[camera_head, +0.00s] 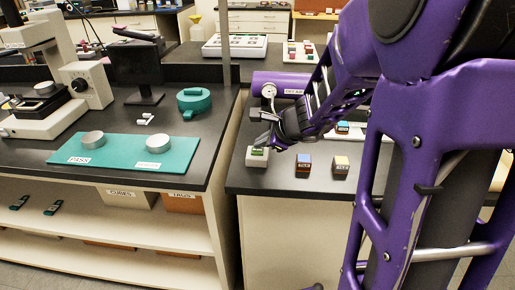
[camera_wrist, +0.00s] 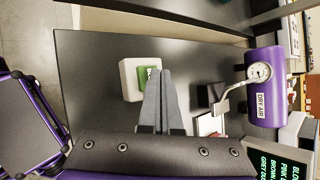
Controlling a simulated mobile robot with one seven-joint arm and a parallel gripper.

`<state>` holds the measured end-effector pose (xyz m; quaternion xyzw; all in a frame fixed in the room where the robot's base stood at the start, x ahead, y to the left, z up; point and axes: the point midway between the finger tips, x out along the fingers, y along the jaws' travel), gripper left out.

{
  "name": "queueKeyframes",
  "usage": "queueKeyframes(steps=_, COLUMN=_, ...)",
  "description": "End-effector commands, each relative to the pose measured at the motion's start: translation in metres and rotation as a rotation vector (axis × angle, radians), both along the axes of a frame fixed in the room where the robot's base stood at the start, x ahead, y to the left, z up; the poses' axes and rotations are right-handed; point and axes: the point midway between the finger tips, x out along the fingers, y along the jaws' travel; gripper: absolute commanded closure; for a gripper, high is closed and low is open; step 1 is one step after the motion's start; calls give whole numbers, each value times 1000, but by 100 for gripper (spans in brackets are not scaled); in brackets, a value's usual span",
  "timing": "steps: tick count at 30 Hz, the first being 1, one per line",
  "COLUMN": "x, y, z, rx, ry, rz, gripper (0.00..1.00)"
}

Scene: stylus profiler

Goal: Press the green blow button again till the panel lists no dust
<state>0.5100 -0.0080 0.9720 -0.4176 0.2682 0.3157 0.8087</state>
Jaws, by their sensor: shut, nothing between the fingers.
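The blow button is a white box (camera_head: 257,160) with a green top (camera_head: 258,150) near the front left corner of the right dark bench. In the wrist view the white box (camera_wrist: 130,92) and its green top (camera_wrist: 144,76) are partly covered by my fingers. My gripper (camera_wrist: 160,74) is shut and empty, its tips over or beside the green top; I cannot tell whether they touch it. It also shows in the head view (camera_head: 266,143), just above the box. A dark panel (camera_wrist: 283,160) with green text is cut off at the wrist view's lower right; "BLOW", "PINK", "BROWN" and "GREY" lines show in part.
A purple DRY AIR cylinder (camera_wrist: 264,90) with a gauge and metal nozzle stands beside a dark block (camera_wrist: 211,94). Small blocks with blue (camera_head: 303,158) and yellow (camera_head: 341,160) tops stand right of the button. A teal mat (camera_head: 120,153) with two metal discs lies on the left bench.

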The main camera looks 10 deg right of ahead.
Motion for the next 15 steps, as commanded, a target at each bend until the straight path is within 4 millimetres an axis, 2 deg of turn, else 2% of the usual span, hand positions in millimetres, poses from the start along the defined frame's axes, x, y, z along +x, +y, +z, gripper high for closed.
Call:
queueKeyframes(steps=3, x=0, y=0, z=9, rx=0, ry=-2, rz=1, gripper=100)
queueKeyframes(steps=15, x=0, y=0, z=11, rx=-1, ry=-2, rz=1, gripper=100)
